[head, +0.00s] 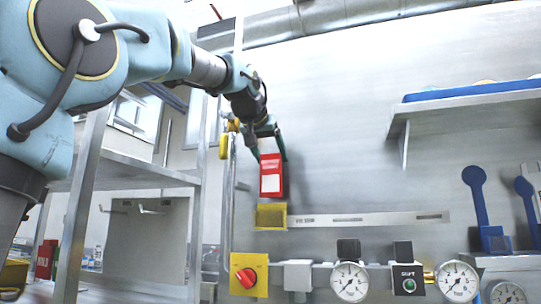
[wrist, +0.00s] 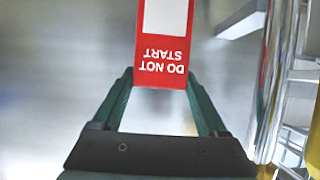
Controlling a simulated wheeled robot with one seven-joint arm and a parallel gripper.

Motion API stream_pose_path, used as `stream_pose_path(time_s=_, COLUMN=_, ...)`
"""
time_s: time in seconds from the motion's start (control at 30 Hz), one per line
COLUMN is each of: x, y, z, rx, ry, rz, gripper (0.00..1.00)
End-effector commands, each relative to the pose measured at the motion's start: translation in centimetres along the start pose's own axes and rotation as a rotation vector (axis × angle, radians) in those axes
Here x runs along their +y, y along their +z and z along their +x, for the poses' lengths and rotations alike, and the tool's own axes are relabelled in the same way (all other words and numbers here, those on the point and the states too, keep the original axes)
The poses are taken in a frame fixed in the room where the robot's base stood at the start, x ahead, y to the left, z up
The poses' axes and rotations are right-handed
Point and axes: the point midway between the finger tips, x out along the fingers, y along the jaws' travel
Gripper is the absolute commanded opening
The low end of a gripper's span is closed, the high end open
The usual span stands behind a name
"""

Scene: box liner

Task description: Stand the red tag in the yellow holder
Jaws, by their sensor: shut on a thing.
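The red tag (head: 271,178) has a white panel and hangs upright just above the yellow holder in the head view. My gripper (head: 268,154) is shut on the tag's upper end from above. In the wrist view the tag (wrist: 163,45) reads "DO NOT START" upside down, between the two green fingers of my gripper (wrist: 160,82). The yellow holder (head: 271,216) is a small box on the grey wall, at the left end of a metal strip. The holder is not visible in the wrist view.
Below the holder are a yellow box with a red knob (head: 249,275), pressure gauges (head: 350,282) and a switch box (head: 408,278). A shelf with a blue tray (head: 472,91) juts out at upper right. Metal uprights stand left of the holder.

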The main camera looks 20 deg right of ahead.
Motion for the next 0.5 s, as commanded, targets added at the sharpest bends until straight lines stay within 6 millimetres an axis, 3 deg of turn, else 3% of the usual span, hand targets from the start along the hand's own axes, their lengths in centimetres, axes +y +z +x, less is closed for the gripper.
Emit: stream_pose_path(time_s=0.5, x=0.0, y=3.4, z=1.6, rx=0.000, ry=0.000, rz=0.000, gripper=0.00)
